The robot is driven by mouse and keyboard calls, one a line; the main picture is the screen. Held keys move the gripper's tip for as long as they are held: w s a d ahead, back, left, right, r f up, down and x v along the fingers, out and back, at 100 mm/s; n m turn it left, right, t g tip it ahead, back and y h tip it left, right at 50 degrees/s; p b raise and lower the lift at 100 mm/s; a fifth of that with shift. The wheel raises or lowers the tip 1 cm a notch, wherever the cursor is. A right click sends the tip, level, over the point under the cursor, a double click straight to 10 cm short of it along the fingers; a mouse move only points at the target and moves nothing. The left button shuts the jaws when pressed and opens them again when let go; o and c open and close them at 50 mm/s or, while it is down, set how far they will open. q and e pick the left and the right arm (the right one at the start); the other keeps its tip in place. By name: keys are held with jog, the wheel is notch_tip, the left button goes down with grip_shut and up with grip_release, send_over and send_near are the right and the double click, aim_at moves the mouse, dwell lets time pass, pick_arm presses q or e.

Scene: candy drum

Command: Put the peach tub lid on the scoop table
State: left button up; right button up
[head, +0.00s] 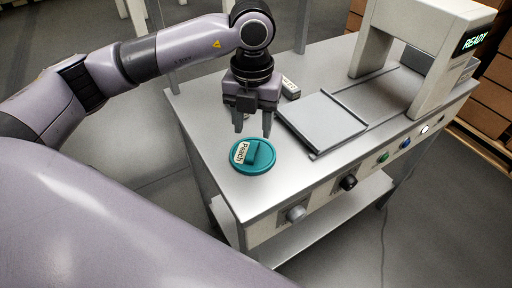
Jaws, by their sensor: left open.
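The peach tub lid (265,166) is a round teal lid with a raised grip and a white label reading "Peach". It lies flat on the metal table (222,128), near its front left corner. My left gripper (253,132) points down just above and behind the lid. Its two fingers are apart with nothing between them, and it looks clear of the lid. My right gripper is not in view.
A grey square plate (322,121) lies on the table right of the gripper. A small grey handheld item (290,88) lies behind it. A pale arch-shaped machine (433,62) with a "READY" display stands at the right. Knobs (296,214) and buttons line the front edge. Cartons stand at far right.

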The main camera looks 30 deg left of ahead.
aim_at(254, 146)
pick_arm(q)
notch_tip(254, 146, down, 5)
jog(key=shift+s+d+f+p, duration=0.1)
jog(key=shift+s+d+p, duration=0.05)
jog(key=shift+p, duration=0.2)
grip_shut()
